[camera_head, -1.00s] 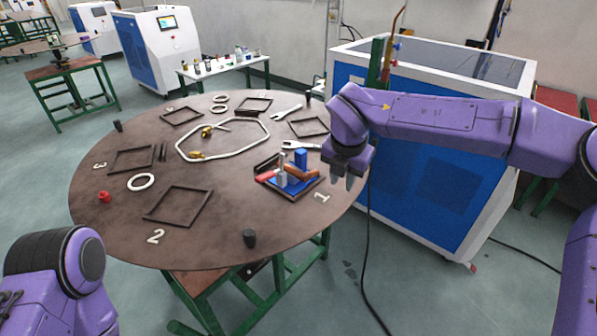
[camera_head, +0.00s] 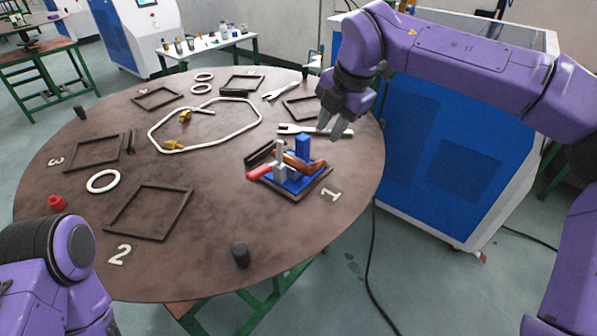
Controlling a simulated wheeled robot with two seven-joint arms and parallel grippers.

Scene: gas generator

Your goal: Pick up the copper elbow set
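A copper-coloured elbow-shaped piece (camera_head: 304,163) lies on a blue base (camera_head: 288,187) inside the dark square frame near label 1, on the right of the round table. A blue block (camera_head: 302,146), a grey upright part (camera_head: 281,160) and a red part (camera_head: 259,172) crowd around it and partly hide it. My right gripper (camera_head: 332,128) is above and to the right of this group, pointing down, with its fingers apart and nothing between them. Only a part of my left arm shows at the lower left; its gripper is out of view.
Two brass fittings (camera_head: 173,145) lie by a white tube loop (camera_head: 208,147) on the brown table (camera_head: 215,215). White wrenches (camera_head: 300,129) lie behind the group. A black knob (camera_head: 241,255) stands near the front edge. A blue and white machine (camera_head: 440,160) stands to the right.

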